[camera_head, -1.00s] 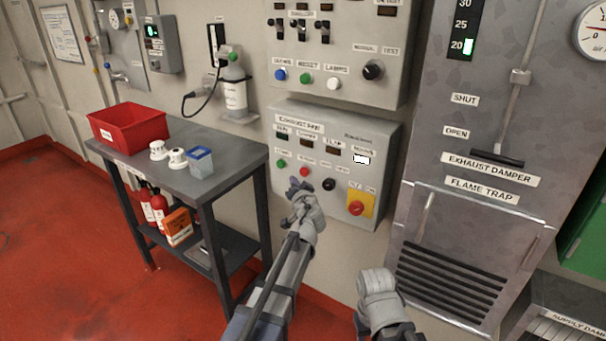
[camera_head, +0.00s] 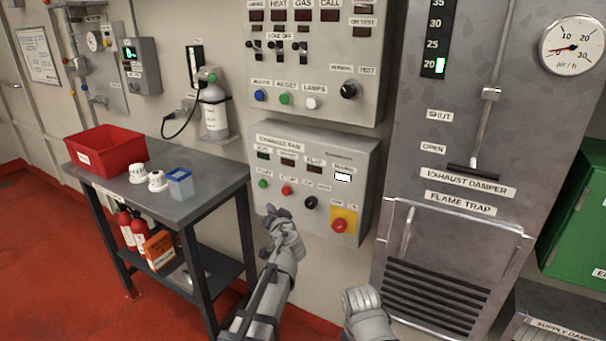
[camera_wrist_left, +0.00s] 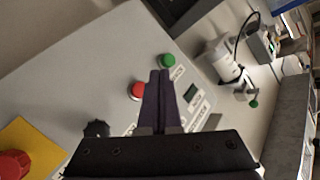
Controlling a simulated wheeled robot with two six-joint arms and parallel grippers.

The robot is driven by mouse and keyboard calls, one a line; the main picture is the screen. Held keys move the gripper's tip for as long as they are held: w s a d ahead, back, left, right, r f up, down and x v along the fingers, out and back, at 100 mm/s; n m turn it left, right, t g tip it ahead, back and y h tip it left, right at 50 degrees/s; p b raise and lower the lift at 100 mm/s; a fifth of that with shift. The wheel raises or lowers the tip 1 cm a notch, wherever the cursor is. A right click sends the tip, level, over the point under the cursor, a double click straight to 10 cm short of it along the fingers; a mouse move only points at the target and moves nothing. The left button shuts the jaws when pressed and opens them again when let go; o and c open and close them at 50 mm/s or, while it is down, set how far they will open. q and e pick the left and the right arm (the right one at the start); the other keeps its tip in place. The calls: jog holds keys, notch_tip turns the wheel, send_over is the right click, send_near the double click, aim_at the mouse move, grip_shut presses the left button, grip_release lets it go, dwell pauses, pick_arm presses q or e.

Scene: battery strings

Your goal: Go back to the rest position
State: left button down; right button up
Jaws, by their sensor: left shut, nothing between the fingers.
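My left gripper (camera_head: 275,212) reaches up from the bottom of the head view, in front of the lower part of the exhaust fan control box (camera_head: 333,158). Its fingers are shut with nothing between them. In the left wrist view the shut fingers (camera_wrist_left: 160,80) point towards the box, close to a red button (camera_wrist_left: 136,91) and a green button (camera_wrist_left: 167,61). I cannot tell the exact gap to the panel. Part of my right arm (camera_head: 367,315) shows at the bottom of the head view, but its fingertips cannot be made out.
A dark table (camera_head: 205,209) with a red bin (camera_head: 107,152), white detectors and a blue container (camera_head: 180,182) stands at the left. The damper cabinet (camera_head: 450,225) is at the right. A yellow-backed red stop button (camera_head: 339,225) is on the box. Red floor is open at the lower left.

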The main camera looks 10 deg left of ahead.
pick_arm(q)
jog(key=s+d+f+m+g+h, duration=0.15)
jog(key=s+d+f+g, duration=0.4)
jog(key=s, duration=0.55)
jog(key=s+d+f+g+h, duration=0.2)
jog(key=s+d+f+g, duration=0.3)
jog(key=s, duration=0.5)
jog(key=s+d+f+g+h, duration=0.25)
jog(key=s+d+f, duration=0.35)
jog(key=s, duration=0.5)
notch_tip(320, 180, up, 15)
jog(key=s+g+p, duration=0.1)
jog(key=p, duration=1.5)
